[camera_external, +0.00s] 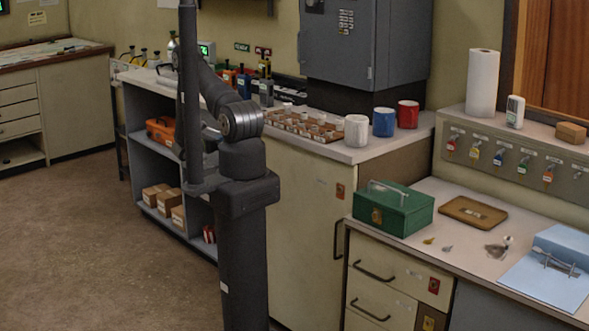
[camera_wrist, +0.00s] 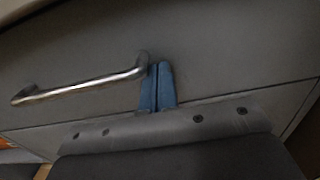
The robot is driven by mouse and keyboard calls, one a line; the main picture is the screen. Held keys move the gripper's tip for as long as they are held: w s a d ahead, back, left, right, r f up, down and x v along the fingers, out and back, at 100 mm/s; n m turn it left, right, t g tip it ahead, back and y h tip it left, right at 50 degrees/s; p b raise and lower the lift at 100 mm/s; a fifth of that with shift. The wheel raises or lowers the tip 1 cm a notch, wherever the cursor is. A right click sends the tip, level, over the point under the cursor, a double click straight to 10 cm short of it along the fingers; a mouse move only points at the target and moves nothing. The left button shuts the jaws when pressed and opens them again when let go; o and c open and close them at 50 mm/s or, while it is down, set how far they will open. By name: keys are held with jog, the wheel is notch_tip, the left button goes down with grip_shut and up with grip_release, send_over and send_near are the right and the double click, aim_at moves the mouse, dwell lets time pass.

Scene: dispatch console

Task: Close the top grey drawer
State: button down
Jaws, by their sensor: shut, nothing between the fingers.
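In the wrist view a grey drawer front (camera_wrist: 70,55) fills most of the picture, with a silver bar handle (camera_wrist: 82,83) running across it at a tilt. My gripper (camera_wrist: 157,72) shows as two blue fingers, shut together and empty. The fingertips are beside the right end of the handle, in front of the panel; whether they touch it I cannot tell. A dark seam runs along the panel's lower edge. How far the drawer stands out is not clear. In the external view my arm hides the gripper, and I cannot pick out this grey drawer there.
In the external view a counter carries a wooden tray (camera_external: 303,124) and white, blue and red mugs. Beige drawers (camera_external: 385,278) with dark handles sit below a green box (camera_external: 393,208). A grey open shelf unit (camera_external: 137,112) stands left of my arm. The floor at left is clear.

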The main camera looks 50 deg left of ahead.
jog(key=shift+w+r, duration=0.1)
jog(key=shift+w, duration=0.2)
jog(key=s, duration=1.4)
jog(key=shift+s, duration=0.3)
jog(key=shift+w, duration=0.1)
jog(key=w, duration=1.3)
jog(key=shift+w, duration=0.15)
